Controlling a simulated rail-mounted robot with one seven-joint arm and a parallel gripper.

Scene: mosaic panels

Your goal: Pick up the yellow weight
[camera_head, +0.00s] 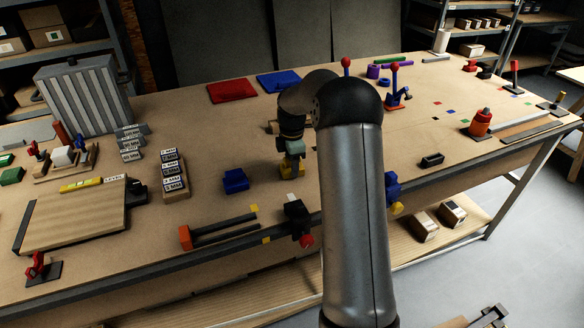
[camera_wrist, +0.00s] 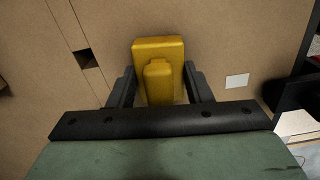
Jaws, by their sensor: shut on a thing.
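The yellow weight (camera_wrist: 158,50) is a small block with a raised knob, seen from above in the wrist view. It sits between the two dark fingers of my gripper (camera_wrist: 160,90), which are closed against its sides. In the head view the yellow weight (camera_head: 288,171) shows low at the end of my gripper (camera_head: 291,165), at the table top near the front edge. Whether it touches the table or is slightly raised, I cannot tell. My arm hides part of the table to its right.
A blue block (camera_head: 235,181) lies left of my gripper. A black and red clamp (camera_head: 298,215) is at the table's front edge. A red mat (camera_head: 232,91) and a blue mat (camera_head: 279,81) lie behind. The brown table (camera_head: 215,135) is clear between the mats and the blue block.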

